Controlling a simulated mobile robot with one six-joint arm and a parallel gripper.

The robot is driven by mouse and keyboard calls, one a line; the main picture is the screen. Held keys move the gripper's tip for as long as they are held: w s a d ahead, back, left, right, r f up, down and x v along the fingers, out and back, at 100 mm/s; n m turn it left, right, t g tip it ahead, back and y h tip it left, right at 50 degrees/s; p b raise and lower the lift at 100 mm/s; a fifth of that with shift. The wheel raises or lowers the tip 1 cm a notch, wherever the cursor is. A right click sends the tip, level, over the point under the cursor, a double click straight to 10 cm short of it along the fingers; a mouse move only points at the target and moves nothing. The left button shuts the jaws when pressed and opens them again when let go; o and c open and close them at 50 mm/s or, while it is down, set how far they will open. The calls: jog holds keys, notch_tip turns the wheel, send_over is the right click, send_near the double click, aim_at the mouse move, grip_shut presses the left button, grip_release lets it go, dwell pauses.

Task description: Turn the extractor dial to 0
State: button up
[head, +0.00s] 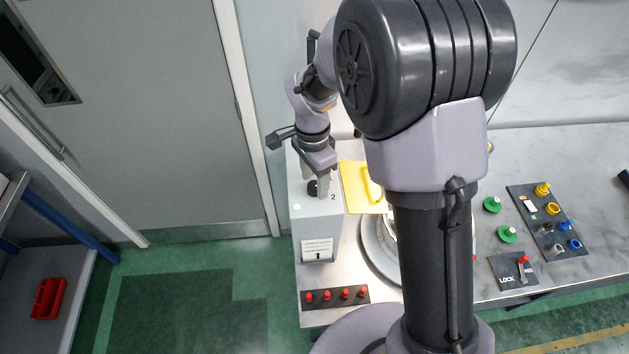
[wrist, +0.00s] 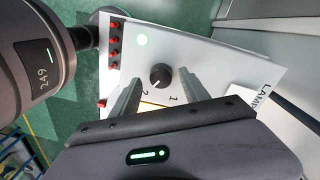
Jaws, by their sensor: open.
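The extractor dial is a small black round knob (wrist: 160,76) on the top of a white box (head: 302,228). In the wrist view a pale mark on the knob seems to point toward the lower left, near the printed 2; a 1 is printed beside it, and I cannot make out a 0. In the head view the knob (head: 312,189) is partly hidden by my gripper. My gripper (head: 319,186) is open above the box, pointing down. In the wrist view its two fingers (wrist: 159,83) stand on either side of the knob, apart from it.
A row of red knobs (head: 336,296) lies in front of the box. A yellow panel (head: 354,186) stands close to the right. Green pieces (head: 507,234) and a dark peg board (head: 546,222) are on the bench further right. A grey door (head: 130,110) is at left.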

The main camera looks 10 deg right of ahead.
jog(key=shift+w+f, duration=0.1)
jog(key=shift+f, duration=0.35)
grip_shut()
